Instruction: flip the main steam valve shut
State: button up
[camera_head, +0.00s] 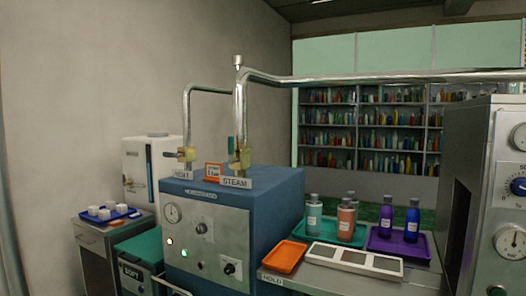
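The steam valve (240,163) is a brass-coloured fitting low on the thick silver pipe, on top of the blue machine (275,190). A plate marked STEAM (236,183) sits at its foot. A small dark greenish lever (231,145) appears to stand upright at the valve's left side; its exact angle is too small to tell. A similar valve (187,155) stands to the left on a thinner pipe, behind a plate marked VENT (182,175). A small orange sign (213,170) stands between the two valves. My gripper is not in view.
Silver pipes (380,78) run above the machine and off to the right. Several bottles (346,219) and an orange tray (284,257) stand on the right counter. A grey cabinet with dials (508,200) closes the right side. The air before the steam valve looks clear.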

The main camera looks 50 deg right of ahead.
aim_at(231, 160)
jog(key=z, duration=1.25)
jog(key=i+j+z, duration=0.1)
jog(key=i, duration=0.25)
jog(key=i+j+z, duration=0.15)
jog(key=i, duration=0.2)
